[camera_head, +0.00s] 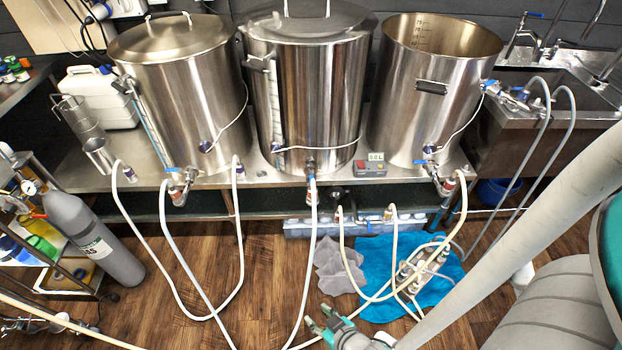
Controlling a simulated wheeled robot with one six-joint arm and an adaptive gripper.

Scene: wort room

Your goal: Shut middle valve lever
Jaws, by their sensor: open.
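The middle kettle (306,90) is a tall lidded steel pot on the steel bench. Its valve (310,168) sits low on the front, with a pale hose running down from it to the floor. The middle lever is too small and end-on to make out clearly. My gripper (323,318) is at the bottom centre of the head view, open and empty. It appears well below and in front of the middle valve, apart from it.
Lidded left kettle (180,90) and open right kettle (436,85) flank it; their valves have blue levers. A small control box (370,168) stands right of the middle valve. Hoses loop over the wooden floor and a blue towel (375,262). A grey gas cylinder (95,240) stands left.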

